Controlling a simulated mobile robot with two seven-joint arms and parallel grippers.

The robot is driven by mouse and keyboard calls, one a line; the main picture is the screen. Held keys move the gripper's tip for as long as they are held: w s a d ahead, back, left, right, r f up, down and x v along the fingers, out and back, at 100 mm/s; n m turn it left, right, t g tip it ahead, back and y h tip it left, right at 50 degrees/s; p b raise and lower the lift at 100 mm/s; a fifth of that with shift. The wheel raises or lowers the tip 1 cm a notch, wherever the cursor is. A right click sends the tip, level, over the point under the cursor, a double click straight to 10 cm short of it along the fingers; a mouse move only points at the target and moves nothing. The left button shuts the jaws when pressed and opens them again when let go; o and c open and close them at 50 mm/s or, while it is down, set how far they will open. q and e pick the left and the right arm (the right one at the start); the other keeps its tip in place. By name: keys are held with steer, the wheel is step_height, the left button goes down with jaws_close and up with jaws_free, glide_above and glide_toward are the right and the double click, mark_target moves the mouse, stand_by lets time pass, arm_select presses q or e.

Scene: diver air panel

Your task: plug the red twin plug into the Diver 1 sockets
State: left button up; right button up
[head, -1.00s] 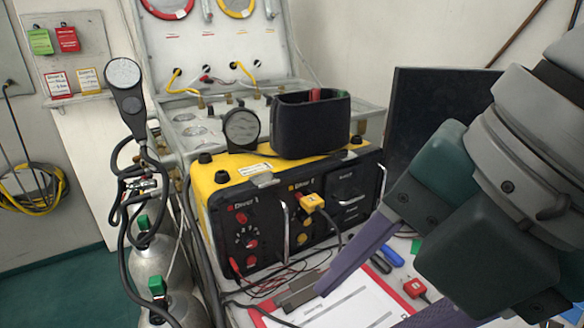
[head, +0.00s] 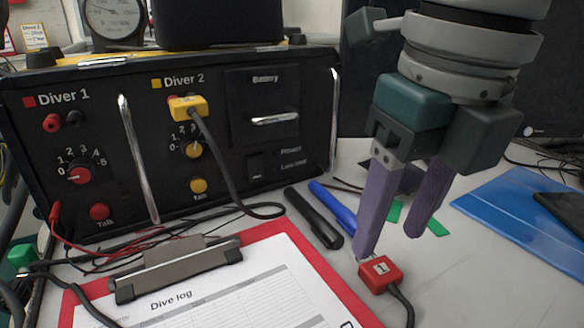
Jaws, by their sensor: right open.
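The red twin plug (head: 381,275) lies on the table at the right edge of the clipboard, with its black cable running toward the front. My right gripper (head: 388,244) is open, with its purple fingers pointing down. Its left fingertip is close above and behind the plug; I cannot tell whether it touches. Nothing is between the fingers. The Diver 1 sockets (head: 64,122), one red and one black, are empty at the upper left of the black panel (head: 240,150). The yellow twin plug (head: 188,107) sits in the Diver 2 sockets. My left gripper is not in view.
The red clipboard (head: 268,240) with the dive log lies in front of the panel. A black marker (head: 314,218) and a blue marker (head: 334,207) lie left of the gripper. Metal handles (head: 138,160) stand out from the panel. Loose wires lie at its foot. A blue folder (head: 525,215) lies at right.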

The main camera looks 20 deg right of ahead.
mark_target(378, 265)
steer(key=shift+w+f+b, duration=0.2)
steer(key=shift+f+b, duration=0.1)
steer(key=shift+f, duration=0.85)
steer(key=shift+w+f+b, duration=0.15)
steer(key=shift+f+b, duration=0.1)
steer(key=shift+f, duration=0.9)
steer(key=shift+c, duration=0.2)
jaws_close()
steer(key=shift+c, duration=1.8)
jaws_free()
jaws_close()
steer(key=shift+r, duration=0.15)
steer(key=shift+r+p, duration=0.55)
steer(key=shift+p, duration=0.45)
steer(key=shift+r+p, duration=0.85)
steer(key=shift+p, duration=0.55)
